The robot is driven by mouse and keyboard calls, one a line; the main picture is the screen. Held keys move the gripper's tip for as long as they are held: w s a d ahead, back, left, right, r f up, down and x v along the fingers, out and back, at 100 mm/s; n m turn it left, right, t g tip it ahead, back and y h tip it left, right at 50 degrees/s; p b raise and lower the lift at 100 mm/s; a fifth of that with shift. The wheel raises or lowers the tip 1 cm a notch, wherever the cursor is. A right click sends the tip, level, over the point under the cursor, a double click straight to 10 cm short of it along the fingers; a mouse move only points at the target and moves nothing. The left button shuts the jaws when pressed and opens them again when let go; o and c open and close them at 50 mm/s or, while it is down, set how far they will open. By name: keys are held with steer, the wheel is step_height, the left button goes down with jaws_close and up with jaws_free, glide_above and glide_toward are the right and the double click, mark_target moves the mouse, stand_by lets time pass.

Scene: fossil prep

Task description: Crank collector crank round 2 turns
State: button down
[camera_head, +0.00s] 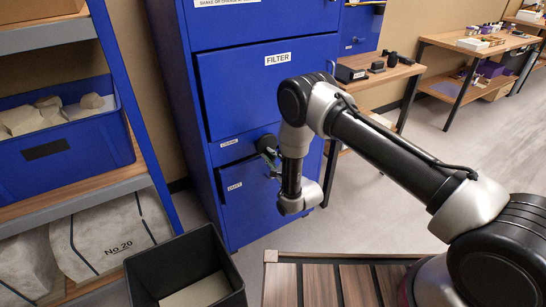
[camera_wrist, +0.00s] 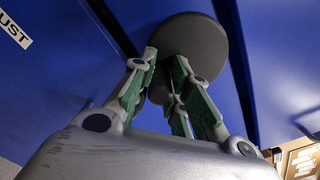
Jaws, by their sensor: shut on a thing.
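The collector crank (camera_wrist: 205,40) is a dark grey disc on the front of a blue cabinet in the wrist view. In the head view the crank (camera_head: 266,141) shows as a small dark round part on the cabinet front, partly covered by my gripper. My gripper (camera_wrist: 168,82) has its green-padded fingers at the lower left part of the disc, shut on the crank. The part between the fingers is mostly hidden. In the head view my gripper (camera_head: 271,163) reaches the cabinet from the right.
The blue cabinet (camera_head: 262,95) has a FILTER panel above the crank and a labelled lower panel. A shelf with a blue bin (camera_head: 70,148) stands left. A black open box (camera_head: 185,260) and a slatted wooden surface (camera_head: 320,285) are in front. Floor is clear at right.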

steer(key=shift+s+a+m, duration=0.2)
steer(key=shift+s+m, duration=0.05)
steer(key=shift+m, duration=0.75)
steer(key=c, duration=1.3)
jaws_free()
steer(key=v, duration=1.2)
